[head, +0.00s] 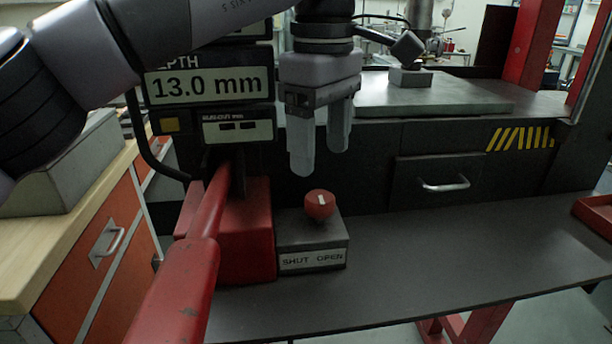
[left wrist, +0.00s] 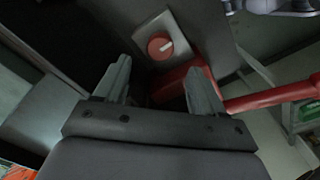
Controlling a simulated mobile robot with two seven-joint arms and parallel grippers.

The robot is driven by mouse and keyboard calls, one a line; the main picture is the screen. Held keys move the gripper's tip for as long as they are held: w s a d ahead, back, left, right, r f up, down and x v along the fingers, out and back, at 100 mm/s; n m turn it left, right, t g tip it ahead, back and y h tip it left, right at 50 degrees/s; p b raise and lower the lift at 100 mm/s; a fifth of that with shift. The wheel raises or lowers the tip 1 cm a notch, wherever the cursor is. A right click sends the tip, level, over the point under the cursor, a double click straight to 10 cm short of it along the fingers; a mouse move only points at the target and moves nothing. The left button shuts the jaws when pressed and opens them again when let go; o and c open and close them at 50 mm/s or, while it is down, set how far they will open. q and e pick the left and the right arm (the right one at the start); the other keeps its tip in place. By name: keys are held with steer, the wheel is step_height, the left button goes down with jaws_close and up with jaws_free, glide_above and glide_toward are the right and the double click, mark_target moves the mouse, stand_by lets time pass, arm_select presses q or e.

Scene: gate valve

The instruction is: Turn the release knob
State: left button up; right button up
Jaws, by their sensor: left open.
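The release knob (head: 320,204) is round and red with a white mark. It sits on top of a grey box (head: 313,240) whose front label reads "SHUT OPEN". My left gripper (head: 321,162) hangs above the knob in the head view, fingers pointing down, open and apart from it. In the left wrist view the knob (left wrist: 160,46) lies beyond the two fingertips (left wrist: 158,75), with nothing between the fingers. Its white mark points up, slightly tilted, in the head view. My right gripper is not in view.
A red block (head: 250,230) with a long red lever (head: 190,270) stands directly left of the knob box. A display (head: 207,85) reads "13.0 mm" above it. The dark shelf (head: 450,250) is clear to the right, with a red tray (head: 595,212) at its far end.

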mark_target(320, 197)
arm_select(q)
steer(key=shift+s+f+b, duration=0.1)
steer(key=shift+f+b, duration=0.3)
steer(key=shift+f, duration=3.15)
steer(key=shift+c, duration=0.4)
steer(key=c, duration=1)
